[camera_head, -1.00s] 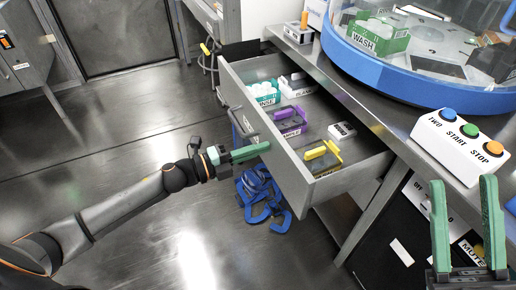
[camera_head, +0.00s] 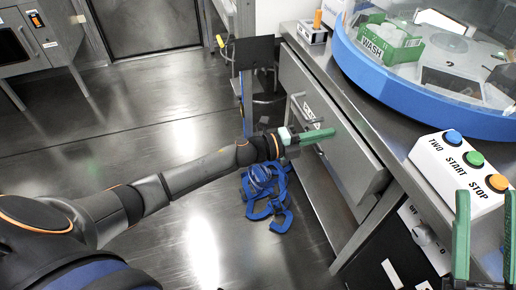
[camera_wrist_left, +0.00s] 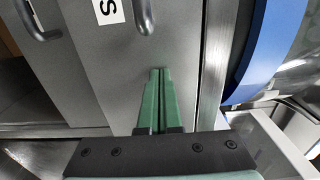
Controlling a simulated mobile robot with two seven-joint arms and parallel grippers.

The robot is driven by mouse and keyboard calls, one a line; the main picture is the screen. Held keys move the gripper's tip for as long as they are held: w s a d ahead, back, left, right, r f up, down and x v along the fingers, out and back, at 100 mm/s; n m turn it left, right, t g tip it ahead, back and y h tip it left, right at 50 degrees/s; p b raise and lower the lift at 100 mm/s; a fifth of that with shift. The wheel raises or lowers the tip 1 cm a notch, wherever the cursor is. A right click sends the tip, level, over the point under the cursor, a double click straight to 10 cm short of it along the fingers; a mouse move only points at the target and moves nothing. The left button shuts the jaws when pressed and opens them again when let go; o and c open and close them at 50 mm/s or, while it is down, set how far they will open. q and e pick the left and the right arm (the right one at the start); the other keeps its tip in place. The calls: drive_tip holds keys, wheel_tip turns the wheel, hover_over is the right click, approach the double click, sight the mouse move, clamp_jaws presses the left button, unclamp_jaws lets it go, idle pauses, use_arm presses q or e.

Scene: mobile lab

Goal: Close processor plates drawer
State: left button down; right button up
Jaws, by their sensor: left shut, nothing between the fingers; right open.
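The grey drawer (camera_head: 350,150) under the bench is pushed in, its front close to the bench edge; its inside and contents are hidden. Whether a small gap remains is hard to tell. My left gripper (camera_head: 330,132) is shut and empty, with its green fingertips at the drawer front, right of the handle (camera_head: 297,105). In the left wrist view the shut fingers (camera_wrist_left: 158,75) point at the grey front (camera_wrist_left: 110,70), apparently touching it, beside the handle (camera_wrist_left: 145,15) and a white label (camera_wrist_left: 108,10). My right gripper (camera_head: 485,198) is open and empty at the lower right.
The blue-rimmed round processor (camera_head: 425,95) and a white button box (camera_head: 465,165) stand on the bench (camera_head: 385,130). A blue strap-like bundle (camera_head: 265,190) lies on the floor below my left arm. The floor at left is clear.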

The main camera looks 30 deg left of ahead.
use_arm(q)
drive_tip(key=x, duration=0.3)
drive_tip(key=shift+w+d+b, duration=0.2)
drive_tip(key=shift+d+b, duration=0.05)
drive_tip(key=shift+b, duration=0.05)
drive_tip(key=shift+x, duration=1.1)
drive_tip(key=shift+w+d+b, duration=0.35)
drive_tip(key=shift+w, duration=0.1)
drive_tip(key=shift+r, duration=0.1)
use_arm(e)
drive_tip(key=shift+s+a+r+n+y, duration=0.2)
drive_tip(key=shift+s+n+y, duration=0.25)
drive_tip(key=shift+s+y, duration=0.15)
drive_tip(key=shift+s+a+r+n+y, duration=0.2)
drive_tip(key=shift+s+n+y, duration=0.25)
drive_tip(key=shift+y, duration=0.15)
use_arm(q)
drive_tip(key=shift+d+r, duration=0.1)
drive_tip(key=shift+r, duration=0.05)
